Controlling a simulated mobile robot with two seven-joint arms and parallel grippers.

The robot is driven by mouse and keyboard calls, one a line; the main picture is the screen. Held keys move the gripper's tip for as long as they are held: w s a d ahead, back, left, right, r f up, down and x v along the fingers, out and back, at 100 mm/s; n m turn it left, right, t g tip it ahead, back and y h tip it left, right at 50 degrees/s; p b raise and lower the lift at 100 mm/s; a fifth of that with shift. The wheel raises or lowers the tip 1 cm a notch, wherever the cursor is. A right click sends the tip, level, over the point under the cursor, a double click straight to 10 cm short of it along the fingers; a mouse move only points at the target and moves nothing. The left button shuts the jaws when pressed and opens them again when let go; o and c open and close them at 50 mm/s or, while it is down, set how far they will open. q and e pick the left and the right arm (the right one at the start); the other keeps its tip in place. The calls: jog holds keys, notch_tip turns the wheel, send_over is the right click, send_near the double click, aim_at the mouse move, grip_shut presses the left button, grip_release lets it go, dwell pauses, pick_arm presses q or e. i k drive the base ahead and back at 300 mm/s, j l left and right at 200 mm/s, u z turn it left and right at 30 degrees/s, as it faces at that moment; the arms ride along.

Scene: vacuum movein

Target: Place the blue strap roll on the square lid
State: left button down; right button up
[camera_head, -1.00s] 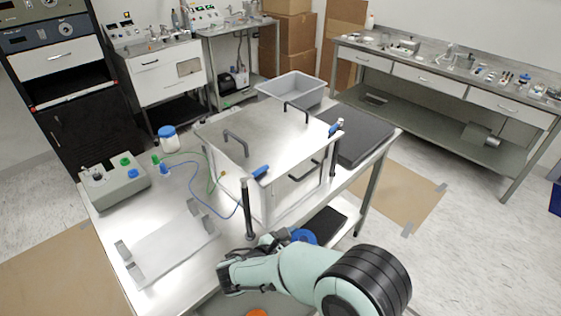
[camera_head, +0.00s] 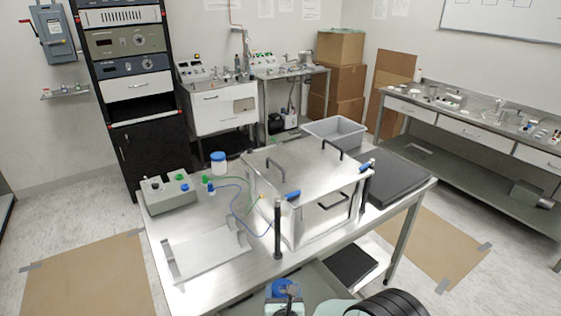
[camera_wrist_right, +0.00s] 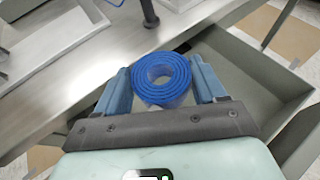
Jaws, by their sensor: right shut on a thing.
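The blue strap roll (camera_wrist_right: 145,83) sits between the two fingers of my right gripper (camera_wrist_right: 161,80) in the wrist view, its coiled end facing the camera. The gripper is shut on it. In the head view the roll (camera_head: 283,285) and my right gripper (camera_head: 284,300) show at the bottom edge, in front of the table. The square lid (camera_head: 310,158) is the bare metal top of the box on the table, with two dark handles. It lies beyond and above the gripper, well apart from the roll. My left gripper is not in view.
A dark upright post (camera_head: 278,232) with a black base stands at the box's front left corner. Blue-tipped clamps (camera_head: 292,196) sit at the lid's edge. A metal tray (camera_head: 208,250) and a control box (camera_head: 168,194) are on the left. A grey-green open drawer (camera_wrist_right: 265,75) lies below the gripper.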

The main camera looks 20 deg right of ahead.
aim_at(310, 167)
jog(key=l+u, duration=0.7)
jog(key=l, duration=0.3)
jog(key=k+l+u, duration=0.15)
jog(key=l, duration=0.3)
jog(key=l+u, duration=0.1)
jog(key=l, duration=0.35)
jog(key=k+l, duration=0.1)
jog(key=l, duration=0.3)
jog(key=k+l, duration=0.1)
jog(key=l, duration=0.25)
jog(key=k+l+u, duration=0.1)
jog(key=l, duration=0.3)
jog(key=k+l, duration=0.1)
jog(key=l, duration=0.3)
jog(key=k+l, duration=0.1)
jog(key=l, duration=0.25)
jog(key=k+l, duration=0.1)
jog(key=l, duration=0.3)
jog(key=k+l+u, duration=0.1)
jog(key=l, duration=0.25)
